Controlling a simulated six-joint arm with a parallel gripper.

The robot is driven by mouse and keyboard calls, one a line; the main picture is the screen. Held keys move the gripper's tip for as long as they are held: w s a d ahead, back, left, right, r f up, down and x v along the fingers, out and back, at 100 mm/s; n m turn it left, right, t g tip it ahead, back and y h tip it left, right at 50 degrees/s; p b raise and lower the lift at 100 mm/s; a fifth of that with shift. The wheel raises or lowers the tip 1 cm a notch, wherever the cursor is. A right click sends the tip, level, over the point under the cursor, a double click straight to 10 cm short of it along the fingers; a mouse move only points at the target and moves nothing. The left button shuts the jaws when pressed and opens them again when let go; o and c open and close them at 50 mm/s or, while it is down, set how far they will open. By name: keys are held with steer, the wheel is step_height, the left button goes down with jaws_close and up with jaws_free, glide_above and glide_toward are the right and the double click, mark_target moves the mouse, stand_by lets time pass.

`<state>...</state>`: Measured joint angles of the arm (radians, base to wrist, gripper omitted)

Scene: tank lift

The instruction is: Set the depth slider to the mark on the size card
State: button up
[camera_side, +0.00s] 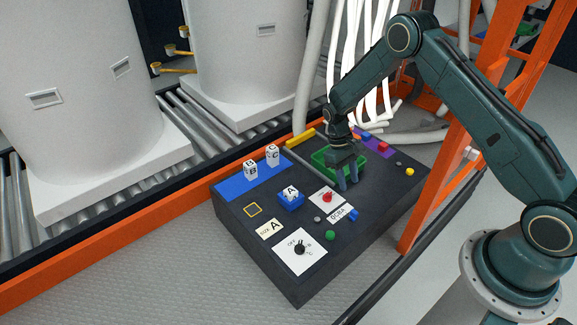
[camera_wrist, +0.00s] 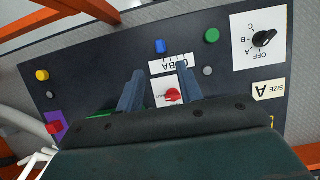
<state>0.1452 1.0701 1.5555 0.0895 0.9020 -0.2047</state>
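The size card (camera_side: 270,229), cream and printed "SIZE A", lies on the dark panel; it also shows in the wrist view (camera_wrist: 268,90). A small blue knob (camera_side: 352,215), which looks like the depth slider, sits by the right end of a white lettered scale (camera_side: 337,214). In the wrist view the blue knob (camera_wrist: 160,46) stands beside the scale's tick marks; the exact mark is too small to tell. My gripper (camera_side: 347,182) is open and empty above the panel, near the green tray. In the wrist view its fingers (camera_wrist: 159,88) frame a red knob and partly hide the scale.
A red knob on a white plate (camera_side: 327,198), a green button (camera_side: 330,235) and an OFF-A-B-C dial (camera_side: 299,248) are near the scale. Block A (camera_side: 290,193) stands in a blue holder. Blocks B (camera_side: 250,169) and C (camera_side: 272,155) stand on a blue strip. An orange post (camera_side: 432,180) rises at right.

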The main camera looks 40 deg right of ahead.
steer(key=shift+v, duration=1.55)
steer(key=s+a+r+t, duration=0.2)
steer(key=s+r, duration=0.1)
steer(key=r, duration=1)
steer(key=s+a+r+t, duration=0.2)
steer(key=s+r, duration=0.1)
steer(key=r, duration=0.9)
steer(key=s+a+r+t, duration=0.2)
steer(key=s+r, duration=0.3)
steer(key=s, duration=0.5)
steer(key=s+a+r+t, duration=0.2)
steer(key=s+r+t, duration=0.2)
steer(key=s, duration=0.6)
steer(key=shift+s+r, duration=0.35)
steer(key=shift+r, duration=0.05)
